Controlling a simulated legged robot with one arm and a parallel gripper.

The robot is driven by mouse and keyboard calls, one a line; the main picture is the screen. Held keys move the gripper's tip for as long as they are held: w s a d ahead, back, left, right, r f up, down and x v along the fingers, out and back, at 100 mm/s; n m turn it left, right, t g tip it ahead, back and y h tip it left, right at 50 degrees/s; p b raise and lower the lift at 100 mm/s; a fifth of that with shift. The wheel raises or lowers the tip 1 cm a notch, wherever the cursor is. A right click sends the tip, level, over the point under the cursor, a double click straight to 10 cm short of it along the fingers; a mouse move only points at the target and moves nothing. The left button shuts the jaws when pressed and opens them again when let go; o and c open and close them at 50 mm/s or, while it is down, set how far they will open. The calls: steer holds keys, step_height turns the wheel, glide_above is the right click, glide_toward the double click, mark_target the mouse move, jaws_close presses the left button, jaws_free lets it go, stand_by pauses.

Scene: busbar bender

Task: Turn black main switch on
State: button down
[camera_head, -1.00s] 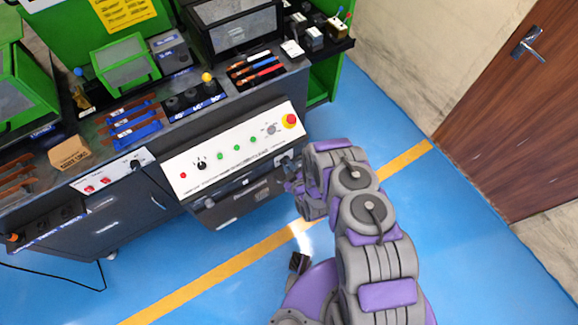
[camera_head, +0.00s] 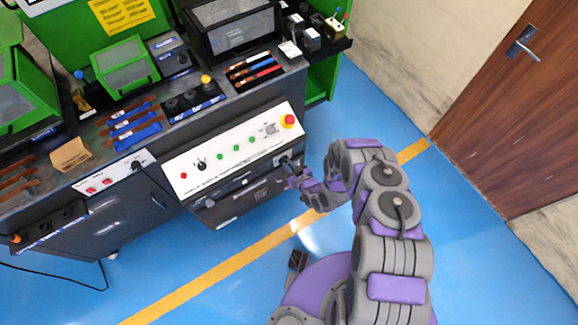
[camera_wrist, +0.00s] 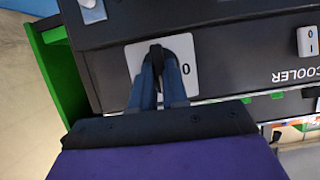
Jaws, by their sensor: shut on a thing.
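The black main switch (camera_wrist: 158,52) sits on a white plate (camera_wrist: 188,52) on the dark cabinet front in the wrist view. The plate has a "0" printed beside the switch. My gripper (camera_wrist: 160,72) has both fingers closed around the black knob, which they partly hide. In the head view, my gripper (camera_head: 291,170) is at the right part of the cabinet front, below the red button. There the switch is too small and covered to read its position.
The white control panel (camera_head: 235,150) has a red emergency button (camera_head: 289,120), a black knob and small green buttons. A white rocker switch (camera_wrist: 308,41) lies near the "COOLER" label in the wrist view. Blue floor (camera_head: 330,110) is free to the right.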

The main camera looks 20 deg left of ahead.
steer(key=shift+a, duration=0.1)
steer(key=c, duration=1.1)
jaws_free()
steer(key=shift+c, duration=0.2)
steer(key=p+v, duration=0.3)
steer(key=v, duration=1.4)
steer(key=shift+d, duration=0.25)
